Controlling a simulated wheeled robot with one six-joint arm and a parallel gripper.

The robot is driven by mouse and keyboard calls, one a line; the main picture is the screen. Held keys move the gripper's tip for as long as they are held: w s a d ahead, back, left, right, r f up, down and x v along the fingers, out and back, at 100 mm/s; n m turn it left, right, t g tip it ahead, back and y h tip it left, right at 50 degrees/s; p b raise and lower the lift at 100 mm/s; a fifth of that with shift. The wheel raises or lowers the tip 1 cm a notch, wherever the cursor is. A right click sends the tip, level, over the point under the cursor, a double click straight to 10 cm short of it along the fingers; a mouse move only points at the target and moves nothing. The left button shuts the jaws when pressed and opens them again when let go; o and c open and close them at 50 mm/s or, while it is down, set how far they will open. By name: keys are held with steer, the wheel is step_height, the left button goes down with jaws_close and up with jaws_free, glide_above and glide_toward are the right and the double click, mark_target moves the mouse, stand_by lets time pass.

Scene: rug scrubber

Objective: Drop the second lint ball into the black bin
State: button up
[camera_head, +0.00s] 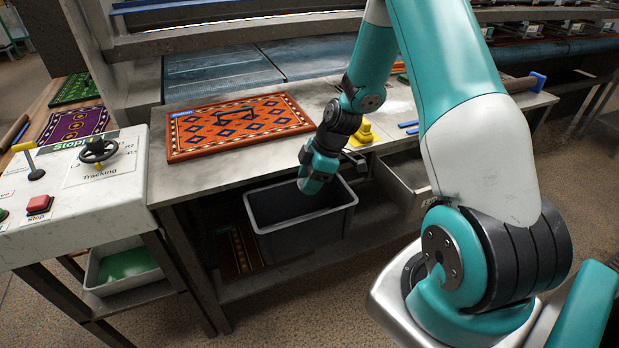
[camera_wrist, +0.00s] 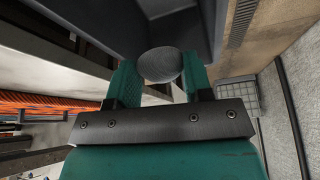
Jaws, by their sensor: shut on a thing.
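The black bin (camera_head: 300,228), dark grey in the picture, is an open box on the low shelf under the work table. My gripper (camera_head: 314,186) points down over the bin's opening, near its back rim. In the wrist view my gripper (camera_wrist: 158,82) is shut on a round grey lint ball (camera_wrist: 160,65) held between its two green fingers. The dark wall of the bin (camera_wrist: 208,22) shows beyond the ball. The ball cannot be made out in the head view, and the bin's floor is mostly hidden.
An orange patterned rug (camera_head: 240,125) lies on the table (camera_head: 200,185) above the bin. A yellow object (camera_head: 361,133) stands on the table near my arm. A grey container (camera_head: 408,185) is right of the bin. A control panel (camera_head: 75,185) stands at the left.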

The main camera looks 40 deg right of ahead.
step_height(320, 180, down, 4)
steer(key=shift+r+b, duration=0.2)
steer(key=shift+b, duration=0.7)
steer(key=o, duration=1)
steer(key=shift+c, duration=0.2)
steer(key=shift+r, duration=0.15)
steer(key=v, duration=1.7)
steer(key=shift+d+b, duration=0.15)
steer(key=shift+b, duration=0.2)
